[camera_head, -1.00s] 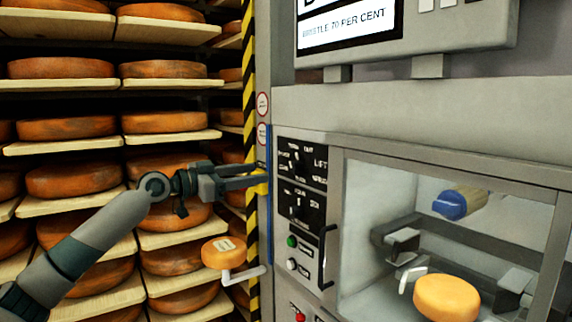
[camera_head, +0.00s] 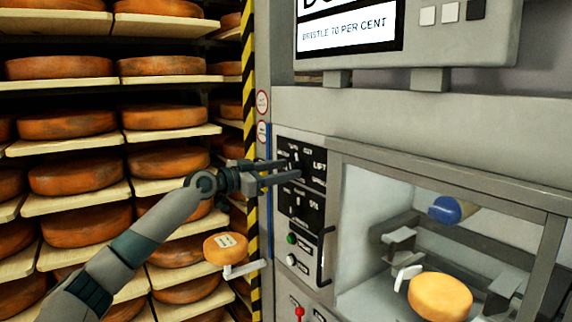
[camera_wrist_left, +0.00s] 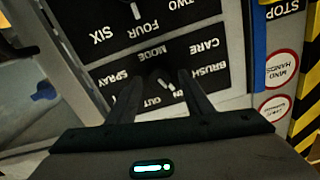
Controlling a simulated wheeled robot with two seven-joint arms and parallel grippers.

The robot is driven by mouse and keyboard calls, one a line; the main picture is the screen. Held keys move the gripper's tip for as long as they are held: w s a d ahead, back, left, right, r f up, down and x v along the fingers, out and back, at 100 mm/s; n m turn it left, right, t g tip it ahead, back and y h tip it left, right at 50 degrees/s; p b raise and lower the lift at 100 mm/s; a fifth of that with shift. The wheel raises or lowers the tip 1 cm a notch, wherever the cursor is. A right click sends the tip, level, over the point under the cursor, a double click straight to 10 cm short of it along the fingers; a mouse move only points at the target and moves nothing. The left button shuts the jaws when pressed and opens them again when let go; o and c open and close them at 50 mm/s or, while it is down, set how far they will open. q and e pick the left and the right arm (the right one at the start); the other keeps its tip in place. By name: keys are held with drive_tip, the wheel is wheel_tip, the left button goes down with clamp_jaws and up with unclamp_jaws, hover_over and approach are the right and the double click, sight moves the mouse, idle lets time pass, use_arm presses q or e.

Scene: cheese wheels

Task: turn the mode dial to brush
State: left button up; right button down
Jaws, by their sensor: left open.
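The mode dial (camera_head: 295,163) is a dark knob on the upper black plate of the machine's control panel. In the left wrist view the dial (camera_wrist_left: 160,73) sits by the word MODE, with BRUSH, CARE, SPRAY and OUT around it, upside down. My left gripper (camera_head: 294,169) is open at this plate. In the wrist view its two fingers (camera_wrist_left: 160,85) stand on either side of the dial; I cannot tell whether they touch it. The fingers partly cover the dial and some lettering, and which word it points to is not clear. My right gripper is not in view.
A second dial (camera_head: 297,204) with number words sits just below. Under it are a green button (camera_head: 292,239), a white button (camera_head: 291,260) and a vertical handle (camera_head: 325,256). A glazed chamber with a cheese wheel (camera_head: 440,296) is at right; cheese shelves stand at left.

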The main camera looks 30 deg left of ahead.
use_arm(q)
drive_tip(key=shift+w+d, duration=0.15)
drive_tip(key=shift+w, duration=0.2)
drive_tip(key=c, duration=1)
drive_tip(key=shift+n, duration=0.4)
drive_tip(key=n, duration=0.3)
drive_tip(key=n+p, duration=0.1)
drive_tip(key=n, duration=0.4)
drive_tip(key=shift+r+p, duration=0.1)
drive_tip(key=shift+p, duration=0.2)
